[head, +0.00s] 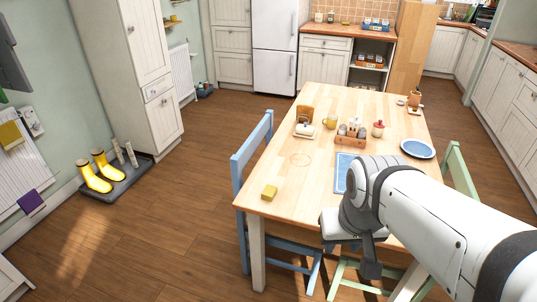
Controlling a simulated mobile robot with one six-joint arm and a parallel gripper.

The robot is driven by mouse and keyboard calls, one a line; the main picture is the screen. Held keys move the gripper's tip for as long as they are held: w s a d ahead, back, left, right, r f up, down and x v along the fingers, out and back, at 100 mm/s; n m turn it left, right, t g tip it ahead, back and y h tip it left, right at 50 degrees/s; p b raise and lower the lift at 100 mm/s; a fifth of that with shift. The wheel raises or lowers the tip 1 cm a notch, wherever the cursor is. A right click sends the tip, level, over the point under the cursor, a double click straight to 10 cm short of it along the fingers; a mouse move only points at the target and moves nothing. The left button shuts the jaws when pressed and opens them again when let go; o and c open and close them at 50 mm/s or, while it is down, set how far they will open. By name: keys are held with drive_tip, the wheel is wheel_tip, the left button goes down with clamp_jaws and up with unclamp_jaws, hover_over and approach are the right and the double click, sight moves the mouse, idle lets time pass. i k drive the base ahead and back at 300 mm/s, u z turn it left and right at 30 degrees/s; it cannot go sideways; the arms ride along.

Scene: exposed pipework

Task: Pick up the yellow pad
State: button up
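A small yellow pad (269,192) lies flat on the wooden table (300,179), near its left front corner. Nothing covers it. My arm reaches in from the lower right over the front of the table. My gripper (370,268) seems to be the dark part hanging below the arm's end, to the right of the pad and apart from it. Its fingers cannot be made out, so I cannot tell whether it is open or holds anything.
A blue chair (250,155) stands at the table's left side and a green chair (459,170) at its right. A caddy (351,140), a yellow mug (329,122) and a blue plate (417,149) stand farther back. The tabletop around the pad is clear.

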sight(270, 192)
drive_tip(key=u, duration=0.05)
drive_tip(key=i, duration=1)
drive_tip(key=z, duration=0.05)
